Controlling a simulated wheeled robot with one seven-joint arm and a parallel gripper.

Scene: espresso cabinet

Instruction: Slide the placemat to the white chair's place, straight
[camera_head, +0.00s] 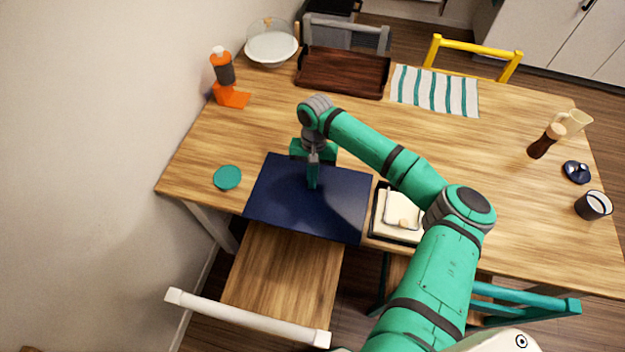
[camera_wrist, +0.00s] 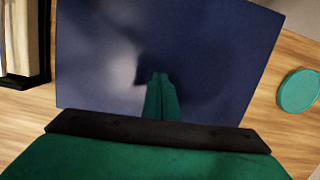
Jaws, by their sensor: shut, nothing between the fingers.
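The dark blue placemat (camera_head: 335,205) lies on the wooden table at its near edge, in front of the white chair (camera_head: 245,318). It is turned a little relative to the table edge, and its near side is close to that edge. My gripper (camera_head: 313,186) is shut and empty, pointing down over the upper middle of the placemat. In the wrist view the closed fingers (camera_wrist: 160,78) stand over the placemat (camera_wrist: 215,45), with a dark shadow beside the tips. I cannot tell whether the tips touch it.
A teal coaster (camera_head: 227,177) lies left of the placemat. A dark tray with cream items (camera_head: 387,228) stands close to its right side. A teal chair (camera_head: 525,305), striped mat (camera_head: 435,91), brown tray (camera_head: 343,72) and orange dispenser (camera_head: 230,95) are farther off.

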